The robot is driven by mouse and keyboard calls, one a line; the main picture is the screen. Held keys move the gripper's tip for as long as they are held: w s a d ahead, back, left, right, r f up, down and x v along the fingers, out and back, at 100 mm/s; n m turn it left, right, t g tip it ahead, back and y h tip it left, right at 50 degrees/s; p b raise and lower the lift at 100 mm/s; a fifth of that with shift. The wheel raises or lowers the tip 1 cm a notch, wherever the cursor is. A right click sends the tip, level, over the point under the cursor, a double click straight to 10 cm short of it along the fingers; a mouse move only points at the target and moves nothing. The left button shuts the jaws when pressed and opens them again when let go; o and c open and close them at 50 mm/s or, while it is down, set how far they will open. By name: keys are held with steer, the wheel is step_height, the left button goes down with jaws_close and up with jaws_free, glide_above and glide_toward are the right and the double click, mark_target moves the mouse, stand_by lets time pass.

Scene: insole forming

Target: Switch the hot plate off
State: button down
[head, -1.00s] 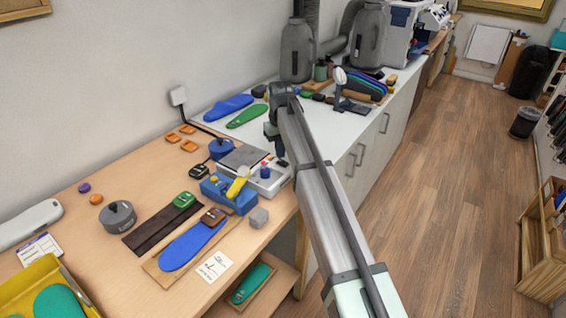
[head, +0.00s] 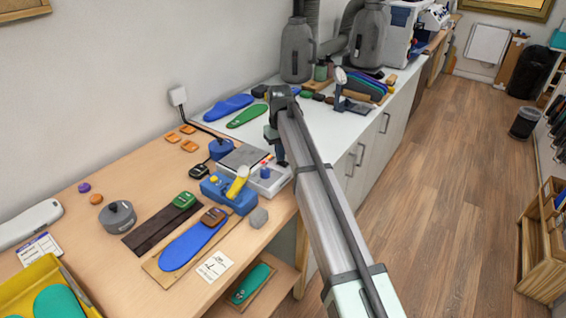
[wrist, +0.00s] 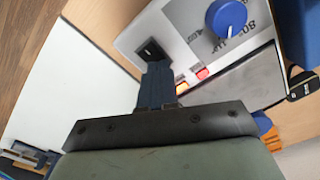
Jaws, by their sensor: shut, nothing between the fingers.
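The hot plate (head: 268,183) has a dark grey heating top and a pale control panel, and stands at the bench's right edge. In the wrist view its panel (wrist: 135,36) carries a blue dial (wrist: 226,18), a black switch (wrist: 152,50) and small red and orange lights (wrist: 192,80). My gripper (head: 281,160) is over the panel's far right part in the head view. In the wrist view its shut, empty fingers (wrist: 157,70) end right at the black switch and cover its near edge. I cannot tell whether they touch it or which way it is set.
A blue fixture (head: 228,193) with a yellow cylinder stands close in front of the hot plate. A grey block (head: 258,217) sits by the bench edge. The white counter (head: 235,133) beyond holds insoles and tools.

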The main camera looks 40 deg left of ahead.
steer(key=shift+f, duration=0.35)
steer(key=shift+r, duration=0.1)
stand_by(0.3)
steer(key=shift+r, duration=3.4)
steer(key=shift+d, duration=0.1)
